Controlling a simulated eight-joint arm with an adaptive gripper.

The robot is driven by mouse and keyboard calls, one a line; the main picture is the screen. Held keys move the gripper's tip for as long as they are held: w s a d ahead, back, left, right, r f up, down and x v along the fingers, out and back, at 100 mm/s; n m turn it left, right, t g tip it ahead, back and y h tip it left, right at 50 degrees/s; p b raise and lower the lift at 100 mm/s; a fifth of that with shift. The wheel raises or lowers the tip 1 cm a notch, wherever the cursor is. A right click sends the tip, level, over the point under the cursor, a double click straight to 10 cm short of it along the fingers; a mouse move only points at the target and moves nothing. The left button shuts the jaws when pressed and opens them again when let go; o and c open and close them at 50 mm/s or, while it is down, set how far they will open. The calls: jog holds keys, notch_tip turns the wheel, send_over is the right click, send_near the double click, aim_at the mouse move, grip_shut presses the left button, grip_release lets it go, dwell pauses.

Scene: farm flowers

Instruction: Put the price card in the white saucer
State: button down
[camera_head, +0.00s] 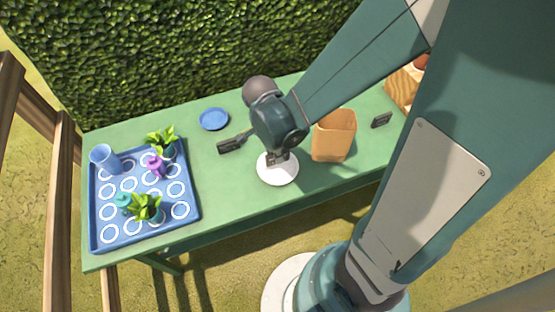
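The white saucer (279,177) lies on the green table near its front edge, in the middle of the view. My gripper (277,159) points down over the saucer's back part and hides some of it. Its fingers are small, dark and partly covered by my wrist, so I cannot tell whether they are open or shut or hold anything. A small dark card (381,120), which looks like a price card, stands on the table right of the orange-tan pot. Any writing on it is too small to read.
The tan pot (334,136) stands close right of the saucer. A dark flat object (231,146) is left of my wrist, with a blue saucer (214,119) behind it. A blue tray (186,230) holds plants and cups at left. A wooden crate (401,91) stands at back right.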

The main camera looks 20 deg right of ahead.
aim_at(272, 155)
jog(key=shift+f+b, duration=0.55)
jog(key=shift+f, duration=1.2)
jog(key=shift+f, duration=0.2)
jog(key=c, duration=2.5)
grip_release()
jog(key=shift+r, duration=0.2)
jog(key=shift+a+r+p, duration=0.3)
jog(key=shift+r+p, duration=0.3)
jog(key=shift+r, duration=1.35)
jog(key=shift+a+r+p, duration=0.3)
jog(key=shift+r+p, duration=0.3)
jog(key=shift+r, duration=1.4)
jog(key=shift+a+r+p, duration=0.3)
jog(key=shift+r+p, duration=0.3)
jog(key=shift+r, duration=1.35)
